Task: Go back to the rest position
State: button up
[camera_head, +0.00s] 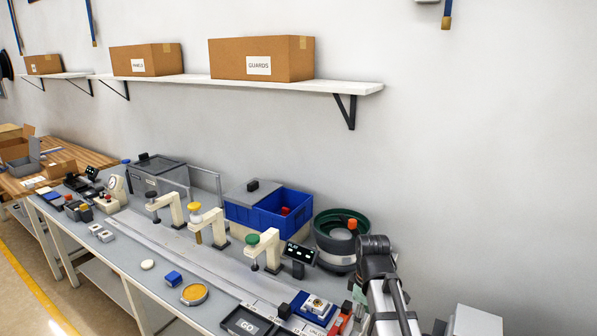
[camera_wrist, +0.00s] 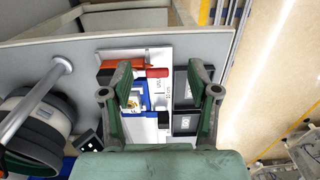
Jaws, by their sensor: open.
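My gripper (camera_wrist: 162,92) is open in the wrist view, with its two green-grey fingers wide apart and nothing between them. It points down from above the right end of the grey workbench (camera_head: 205,318). Below and beyond the fingers lie a blue fixture (camera_wrist: 150,103), an orange part with a red end (camera_wrist: 157,72) and two dark trays (camera_wrist: 184,88). In the head view my arm rises at the lower right, beside the green bowl feeder (camera_head: 341,235); my fingertips are hard to make out there.
The bowl feeder also shows in the wrist view (camera_wrist: 35,130), left of my gripper. Three small presses (camera_head: 265,250), a blue bin (camera_head: 290,208) and a GO tray (camera_head: 244,324) stand on the bench. A shelf (camera_head: 345,87) with cardboard boxes hangs above.

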jog(key=s+f+m+g, duration=0.15)
jog(key=s+f, duration=0.25)
jog(key=f, duration=0.5)
jog(key=s+f+m+g, duration=0.15)
jog(key=s+f, duration=0.25)
jog(key=f, duration=0.5)
jog(key=s+f+m, duration=0.3)
jog(key=s+f, duration=0.1)
jog(key=f, duration=0.5)
jog(key=s+f+m+g, duration=0.2)
jog(key=s+f, duration=0.6)
jog(key=s, duration=0.5)
jog(key=s+f+m+g, duration=0.1)
jog(key=s+f+m, duration=0.2)
jog(key=s+f, duration=0.6)
jog(key=s, duration=0.4)
jog(key=shift+a+m+g, duration=0.3)
jog(key=shift+m+g, duration=0.1)
